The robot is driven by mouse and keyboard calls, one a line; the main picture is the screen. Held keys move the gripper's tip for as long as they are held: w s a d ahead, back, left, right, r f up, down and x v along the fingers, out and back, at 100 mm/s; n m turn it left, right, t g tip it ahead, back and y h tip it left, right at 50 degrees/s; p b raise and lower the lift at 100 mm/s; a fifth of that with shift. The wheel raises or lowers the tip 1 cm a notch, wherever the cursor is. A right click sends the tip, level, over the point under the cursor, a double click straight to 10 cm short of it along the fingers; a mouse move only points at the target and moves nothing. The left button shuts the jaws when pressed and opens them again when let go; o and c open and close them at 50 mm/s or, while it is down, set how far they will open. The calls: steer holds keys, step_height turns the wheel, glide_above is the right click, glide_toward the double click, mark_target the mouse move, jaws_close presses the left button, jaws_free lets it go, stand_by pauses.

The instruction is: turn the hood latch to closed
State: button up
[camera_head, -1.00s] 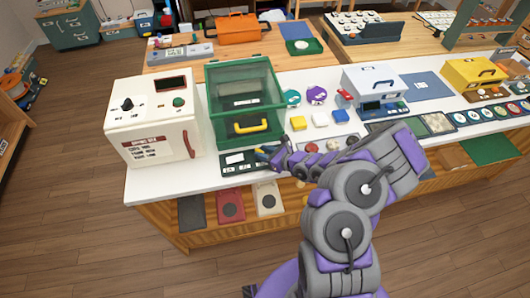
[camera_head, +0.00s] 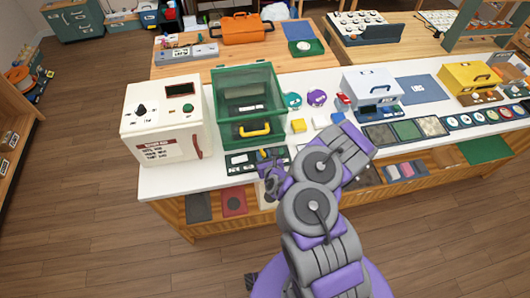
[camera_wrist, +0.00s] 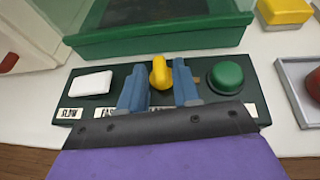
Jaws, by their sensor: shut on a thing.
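The yellow latch knob (camera_wrist: 160,72) stands upright on a dark panel (camera_wrist: 75,103) in front of the green hood box (camera_head: 247,133). In the wrist view my gripper (camera_wrist: 159,85) has one blue finger on each side of the knob, shut on it. The knob's lower part is partly hidden between the fingers. In the head view my gripper (camera_head: 268,167) is at the panel's front, and the fingertips are too small to read clearly.
On the panel, a white rocker (camera_wrist: 91,83) is left of the knob and a round green button (camera_wrist: 226,78) is close to its right. A white cabinet (camera_head: 165,122) stands left of the green box. Small coloured blocks lie to the right.

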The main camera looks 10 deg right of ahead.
steer(key=shift+a+m+h, duration=0.15)
steer(key=shift+m+h, duration=0.35)
steer(key=shift+h, duration=0.1)
steer(key=o, duration=0.6)
steer(key=shift+o, duration=0.8)
steer(key=shift+w, duration=0.15)
